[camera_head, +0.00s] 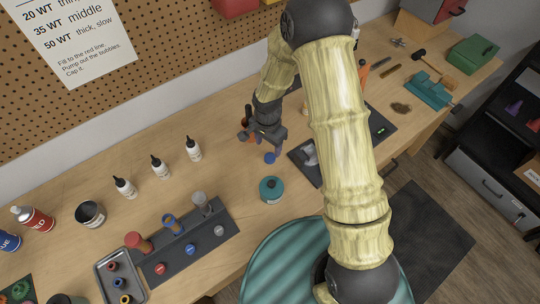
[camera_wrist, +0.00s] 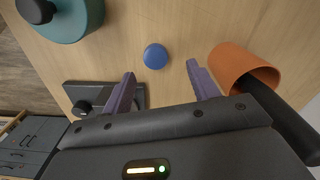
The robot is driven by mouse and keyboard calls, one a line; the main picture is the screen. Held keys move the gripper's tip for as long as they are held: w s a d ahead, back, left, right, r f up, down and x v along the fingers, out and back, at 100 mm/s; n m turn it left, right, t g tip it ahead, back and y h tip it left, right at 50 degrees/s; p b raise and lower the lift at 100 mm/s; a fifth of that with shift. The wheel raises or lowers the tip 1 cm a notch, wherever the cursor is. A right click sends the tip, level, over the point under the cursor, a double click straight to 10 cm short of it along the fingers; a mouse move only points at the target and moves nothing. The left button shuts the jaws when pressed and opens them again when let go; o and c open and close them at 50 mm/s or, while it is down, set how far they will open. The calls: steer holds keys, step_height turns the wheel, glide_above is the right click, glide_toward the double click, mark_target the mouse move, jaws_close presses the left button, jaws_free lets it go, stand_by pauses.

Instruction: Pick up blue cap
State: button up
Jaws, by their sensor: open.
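The blue cap (camera_head: 269,158) is a small round disc lying on the wooden workbench. In the wrist view the blue cap (camera_wrist: 155,56) lies ahead of my fingers, a little left of the middle between them. My gripper (camera_head: 264,143) is above the bench close to the cap in the head view. In the wrist view my gripper (camera_wrist: 160,88) shows two purple fingers spread wide apart with nothing between them. The cap is apart from both fingers. The gap in height to the bench cannot be told exactly.
An orange cup (camera_wrist: 237,66) with a dark handle-like part stands right of the right finger. A teal jar (camera_head: 271,189) with a dark knob stands near the cap. A dark scale-like device (camera_wrist: 108,97) lies by the left finger. Small white bottles (camera_head: 193,150) stand left.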

mark_target(270, 157)
stand_by(0.3)
steer(key=shift+s+d+f+p, duration=0.1)
steer(key=shift+s+f+p, duration=0.05)
steer(key=shift+f+p, duration=0.35)
step_height(270, 157, down, 3)
steer(key=shift+s+d+p, duration=0.15)
steer(key=shift+p, duration=0.5)
steer(key=shift+f, duration=0.65)
steer(key=c, duration=1.1)
steer(key=shift+o, duration=0.2)
steer(key=shift+r, duration=0.1)
